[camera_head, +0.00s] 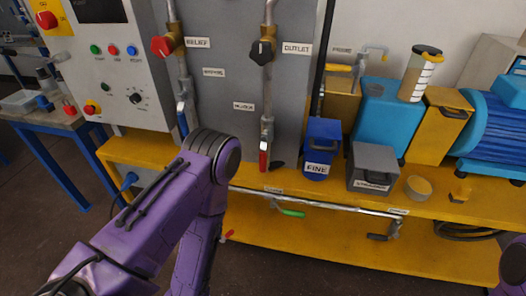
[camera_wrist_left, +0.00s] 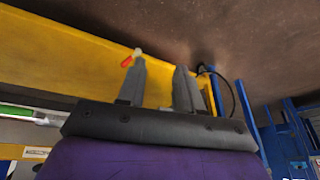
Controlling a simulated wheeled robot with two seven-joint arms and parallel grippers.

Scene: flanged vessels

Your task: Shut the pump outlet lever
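No lever carries a readable "pump outlet" label. The OUTLET label (camera_head: 297,48) sits beside a black knob (camera_head: 262,50) on a vertical pipe. Below on that pipe a red lever (camera_head: 263,158) hangs down. A green lever (camera_head: 293,213) and a black lever (camera_head: 377,237) sit on the low horizontal pipe. A small red handle (camera_head: 228,235) shows beside my purple left arm, low down. In the left wrist view a red-tipped handle (camera_wrist_left: 127,61) shows just beyond one fingertip. My left gripper (camera_wrist_left: 160,80) is open and empty; the arm hides it in the head view.
A yellow skid frame (camera_head: 440,215) carries a blue FINE unit (camera_head: 321,145), a grey strainer box (camera_head: 373,165) and a blue motor (camera_head: 490,110). A blue lever (camera_head: 182,118) hangs by my left arm. A control panel (camera_head: 115,60) stands left. Below is open floor.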

